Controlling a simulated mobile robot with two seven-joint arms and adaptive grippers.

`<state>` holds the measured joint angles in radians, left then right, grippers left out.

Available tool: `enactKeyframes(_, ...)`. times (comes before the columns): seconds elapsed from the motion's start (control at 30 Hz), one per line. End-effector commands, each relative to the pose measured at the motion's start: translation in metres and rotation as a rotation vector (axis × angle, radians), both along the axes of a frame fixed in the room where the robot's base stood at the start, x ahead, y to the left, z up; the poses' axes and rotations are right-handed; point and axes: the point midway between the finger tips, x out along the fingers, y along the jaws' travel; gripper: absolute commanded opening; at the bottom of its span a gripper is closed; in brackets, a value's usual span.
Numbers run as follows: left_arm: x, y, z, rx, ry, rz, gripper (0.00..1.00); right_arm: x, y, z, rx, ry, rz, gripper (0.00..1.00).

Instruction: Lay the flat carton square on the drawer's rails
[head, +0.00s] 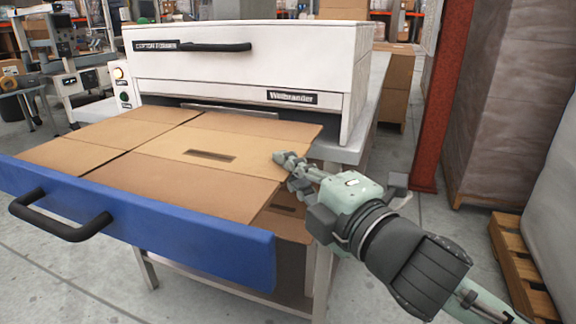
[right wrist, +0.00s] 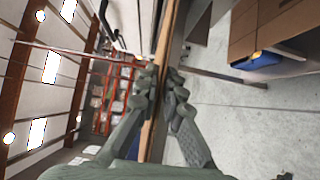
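The flat carton (head: 150,155) is a brown sheet with dark slits and a slot. In the head view it lies across the pulled-out drawer, behind the blue drawer front (head: 150,222). It hides the drawer's rails, so I cannot tell how squarely it rests on them. My right gripper (head: 283,160) is at the carton's right edge. In the right wrist view, the fingers of my right gripper (right wrist: 161,82) lie on both sides of the thin carton edge (right wrist: 161,52) and appear closed on it. My left gripper is not in view.
The white machine (head: 235,65) stands behind the drawer on a metal table. More brown card (head: 290,228) lies below the drawer. A red post (head: 443,95), a wrapped stack (head: 520,90) and a wooden pallet (head: 520,265) stand at the right. Floor is clear between table and pallet.

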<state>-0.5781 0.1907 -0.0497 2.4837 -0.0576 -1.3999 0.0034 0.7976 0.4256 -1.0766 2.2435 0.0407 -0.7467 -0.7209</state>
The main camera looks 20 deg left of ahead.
Motion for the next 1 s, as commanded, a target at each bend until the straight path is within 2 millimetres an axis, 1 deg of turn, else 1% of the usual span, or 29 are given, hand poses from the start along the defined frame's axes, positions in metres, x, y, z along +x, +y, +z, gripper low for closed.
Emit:
enactKeyframes(0.03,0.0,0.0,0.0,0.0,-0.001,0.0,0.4,0.0,0.0,0.0,0.0,0.0,0.0,0.15)
enactKeyframes(0.13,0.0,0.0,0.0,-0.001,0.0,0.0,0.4,0.0,0.0,0.0,0.0,0.0,0.0,0.27)
enactKeyframes(0.4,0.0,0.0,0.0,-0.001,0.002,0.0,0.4,0.0,0.0,0.001,0.0,0.0,0.0,0.27)
enactKeyframes(0.53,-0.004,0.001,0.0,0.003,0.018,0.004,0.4,0.0,0.0,0.004,0.0,0.0,0.0,0.27)
enactKeyframes(0.67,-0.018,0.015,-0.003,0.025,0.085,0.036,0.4,-0.013,-0.018,0.003,-0.002,0.002,-0.002,0.27)
enactKeyframes(0.83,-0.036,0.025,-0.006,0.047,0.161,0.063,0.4,-0.04,-0.05,0.002,-0.003,0.001,-0.001,0.27)
enactKeyframes(0.97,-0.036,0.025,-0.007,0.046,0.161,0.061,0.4,-0.06,-0.075,0.0,-0.004,0.002,-0.001,0.27)
enactKeyframes(1.0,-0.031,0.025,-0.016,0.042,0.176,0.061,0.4,-0.057,-0.074,0.006,0.001,0.006,-0.004,0.27)
